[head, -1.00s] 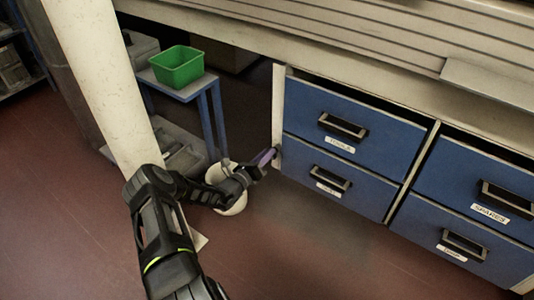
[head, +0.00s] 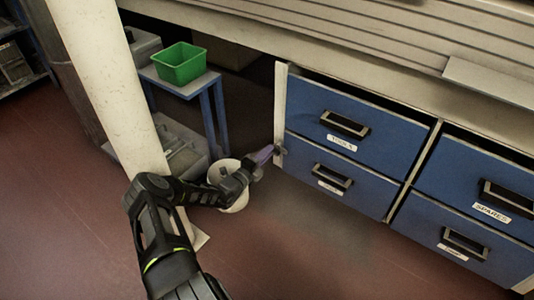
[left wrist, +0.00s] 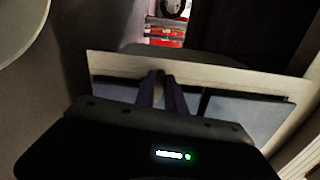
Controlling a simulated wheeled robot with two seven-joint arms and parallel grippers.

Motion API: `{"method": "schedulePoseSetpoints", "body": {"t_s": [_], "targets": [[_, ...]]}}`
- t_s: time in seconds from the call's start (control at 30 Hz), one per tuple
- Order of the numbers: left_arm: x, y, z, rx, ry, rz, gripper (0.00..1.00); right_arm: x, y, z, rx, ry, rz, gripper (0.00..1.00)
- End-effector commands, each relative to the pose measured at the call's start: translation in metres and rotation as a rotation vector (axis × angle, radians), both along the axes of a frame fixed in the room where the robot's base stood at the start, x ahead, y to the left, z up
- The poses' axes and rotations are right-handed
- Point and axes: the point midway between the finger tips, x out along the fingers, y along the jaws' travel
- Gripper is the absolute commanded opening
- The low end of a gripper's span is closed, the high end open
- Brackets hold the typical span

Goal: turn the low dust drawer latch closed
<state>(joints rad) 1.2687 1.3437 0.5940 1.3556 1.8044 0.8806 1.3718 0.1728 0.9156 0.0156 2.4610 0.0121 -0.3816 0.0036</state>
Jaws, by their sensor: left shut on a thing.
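The dust drawer latch (head: 281,151) is a small dark piece at the left edge of the blue drawer cabinet, by the lower left drawer (head: 308,178). That drawer's label is too blurred to read. My left gripper (head: 274,152) reaches in from the left, its purplish fingers shut on the latch. The fingertips hide most of the latch, so I cannot tell its angle. In the left wrist view the two fingers (left wrist: 161,82) stand close together against the cabinet's pale edge, with a narrow pale strip between them. My right gripper is not in view.
A white bucket (head: 238,203) stands on the floor under my left wrist. A pale column (head: 105,80) rises to the left. A blue-legged stand (head: 205,82) holds a green bin (head: 180,62). Other blue drawers (head: 470,190) are at the right. The red floor in front is clear.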

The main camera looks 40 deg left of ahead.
Motion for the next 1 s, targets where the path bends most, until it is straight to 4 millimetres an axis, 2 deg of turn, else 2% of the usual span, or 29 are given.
{"method": "schedulePoseSetpoints", "body": {"t_s": [0.3, 0.73, 0.77, 1.0], "targets": [[-0.0005, -0.0002, -0.0028, -0.113, 0.0, 0.0, 0.0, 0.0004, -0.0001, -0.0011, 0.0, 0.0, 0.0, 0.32], [-0.0006, -0.0002, -0.0029, -0.126, -0.001, 0.0, 0.0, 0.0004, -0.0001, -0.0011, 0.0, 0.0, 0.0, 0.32], [-0.0006, -0.0002, -0.0029, -0.126, -0.001, 0.0, 0.16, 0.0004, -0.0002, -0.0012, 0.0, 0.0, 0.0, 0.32], [-0.0003, -0.0001, -0.0023, -0.124, -0.002, 0.0, 0.36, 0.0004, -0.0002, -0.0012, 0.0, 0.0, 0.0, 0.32]]}}
